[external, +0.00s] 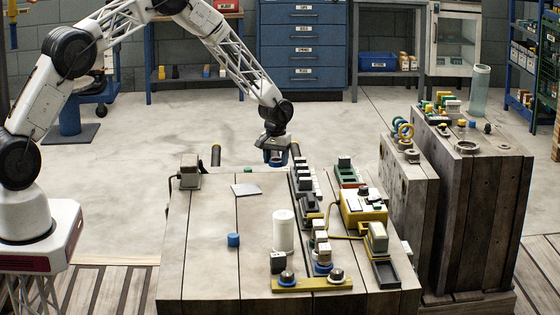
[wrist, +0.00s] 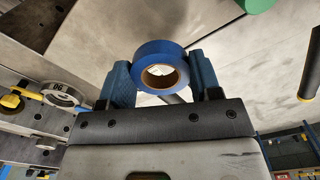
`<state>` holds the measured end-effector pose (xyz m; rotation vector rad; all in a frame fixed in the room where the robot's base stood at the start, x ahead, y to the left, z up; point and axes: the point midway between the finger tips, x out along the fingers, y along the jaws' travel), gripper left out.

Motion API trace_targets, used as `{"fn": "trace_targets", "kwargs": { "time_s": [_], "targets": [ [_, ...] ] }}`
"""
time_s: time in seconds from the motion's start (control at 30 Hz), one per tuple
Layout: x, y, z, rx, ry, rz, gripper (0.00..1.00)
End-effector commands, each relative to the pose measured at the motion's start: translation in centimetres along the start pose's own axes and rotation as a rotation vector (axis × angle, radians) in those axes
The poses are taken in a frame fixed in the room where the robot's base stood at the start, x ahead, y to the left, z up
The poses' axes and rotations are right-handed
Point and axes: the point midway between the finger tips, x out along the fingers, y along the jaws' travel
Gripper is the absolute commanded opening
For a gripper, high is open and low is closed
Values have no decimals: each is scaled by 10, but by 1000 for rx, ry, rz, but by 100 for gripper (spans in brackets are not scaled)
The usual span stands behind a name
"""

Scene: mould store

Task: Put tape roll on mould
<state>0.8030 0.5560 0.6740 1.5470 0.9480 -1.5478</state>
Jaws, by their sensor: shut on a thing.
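In the wrist view the tape roll (wrist: 160,49) is a blue ring with a paler inner core. It sits between the two blue fingers of my gripper (wrist: 162,78), which touch it on both sides. In the external view my gripper (external: 276,157) points down near the far edge of the large weathered block (external: 200,265); fingers and roll are too small there to separate clearly. Grey plank-sided blocks stand at the right, a taller one (external: 470,215) and a lower one (external: 405,195). I cannot tell which block is the mould.
A white cylinder (external: 283,232), a small blue cylinder (external: 233,240) and a yellow box (external: 362,208) stand on the large block. Its left front is mostly bare. A glass cylinder (external: 480,90), a round ring (external: 467,147) and small parts crowd the taller block.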

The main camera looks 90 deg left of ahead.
Motion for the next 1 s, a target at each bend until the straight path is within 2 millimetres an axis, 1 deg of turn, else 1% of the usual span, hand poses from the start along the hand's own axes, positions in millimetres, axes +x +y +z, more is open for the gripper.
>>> {"fn": "trace_targets", "kwargs": {
  "time_s": [0.17, 0.53, 1.0],
  "targets": [
    [2, 0, 0, 0, 0, 0, 35],
    [33, 0, 0, 0, -1, 0, 35],
    [37, 0, 0, 0, 0, 0, 35]
  ]
}}
